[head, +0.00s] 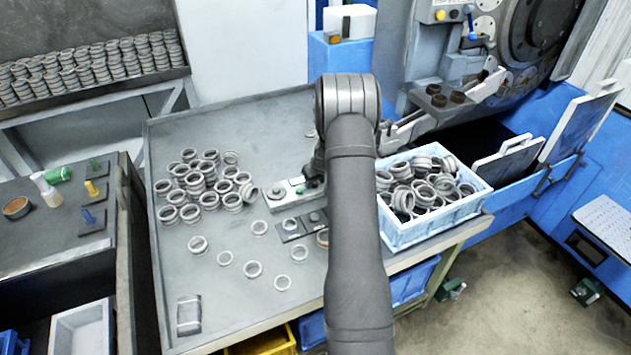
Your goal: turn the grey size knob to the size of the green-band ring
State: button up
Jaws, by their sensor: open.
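My arm reaches up the middle of the head view and bends over the table. My gripper (315,170) shows only as a dark part at the arm's left side, open, with its fingertips mostly hidden. It is over or beside a small light-grey device (284,198) with a green patch, on the grey table. I cannot tell for certain which part is the grey size knob; it may be on this device or behind my arm. Several grey rings (205,180) lie heaped and loose left of the device. No green band can be made out on any ring.
A blue-white crate full of rings (435,215) stands right of my arm. A dark plate (292,229) lies in front of the device. Green, yellow and blue pegs (92,190) stand on the left bench. The grinder (530,40) is at the back right.

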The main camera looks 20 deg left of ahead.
grip_shut()
jog(key=shift+m, duration=0.5)
jog(key=m+h, duration=0.1)
jog(key=m, duration=0.1)
jog(key=m+t, duration=0.1)
jog(key=m, duration=0.1)
jog(key=shift+s+a+f+m+h, duration=0.1)
jog(key=shift+a+m+h, duration=0.05)
jog(key=shift+m+h, duration=0.25)
jog(key=shift+a+m+h, duration=0.1)
jog(key=shift+m+h, duration=0.5)
jog(key=shift+m, duration=0.9)
jog(key=shift+m+h, duration=0.6)
jog(key=shift+m, duration=0.9)
jog(key=shift+s, duration=0.1)
grip_release()
